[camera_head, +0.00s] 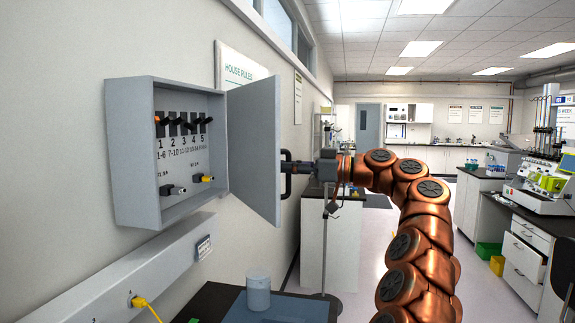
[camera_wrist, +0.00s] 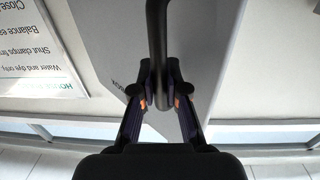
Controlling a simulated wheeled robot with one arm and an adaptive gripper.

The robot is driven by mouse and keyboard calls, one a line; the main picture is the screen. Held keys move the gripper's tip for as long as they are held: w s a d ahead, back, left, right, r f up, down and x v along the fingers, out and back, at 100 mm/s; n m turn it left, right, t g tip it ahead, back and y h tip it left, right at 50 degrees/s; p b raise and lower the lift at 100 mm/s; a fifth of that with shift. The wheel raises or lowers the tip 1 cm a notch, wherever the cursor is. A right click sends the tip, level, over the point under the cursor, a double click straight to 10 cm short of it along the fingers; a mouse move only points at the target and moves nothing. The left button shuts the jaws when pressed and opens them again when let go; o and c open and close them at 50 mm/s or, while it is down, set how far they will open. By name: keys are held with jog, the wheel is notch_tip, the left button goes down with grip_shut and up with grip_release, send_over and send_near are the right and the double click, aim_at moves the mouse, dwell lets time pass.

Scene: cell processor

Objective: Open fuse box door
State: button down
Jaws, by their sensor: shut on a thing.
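The fuse box (camera_head: 167,205) is a grey box on the left wall. Its grey door (camera_head: 253,140) stands swung open on the right side, showing several numbered black switches (camera_head: 182,125) inside. A dark bar handle (camera_head: 287,177) is on the door's outer face. My gripper (camera_head: 284,168) reaches the handle from the right. In the wrist view my gripper (camera_wrist: 160,103) has its two fingers shut on the dark handle (camera_wrist: 157,45), with the grey door (camera_wrist: 195,50) behind it. The door hides part of the wall behind it.
A grey trunking (camera_head: 130,270) with a yellow plug runs along the wall below the box. A dark table (camera_head: 215,298) with a white container (camera_head: 258,292) stands below the door. A white cabinet (camera_head: 343,245) and a thin stand are behind my arm. Open floor lies right of my arm.

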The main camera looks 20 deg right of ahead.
dwell(0.3)
jog(key=c, duration=1.2)
grip_release()
jog(key=shift+s+d, duration=0.1)
jog(key=v, duration=1.2)
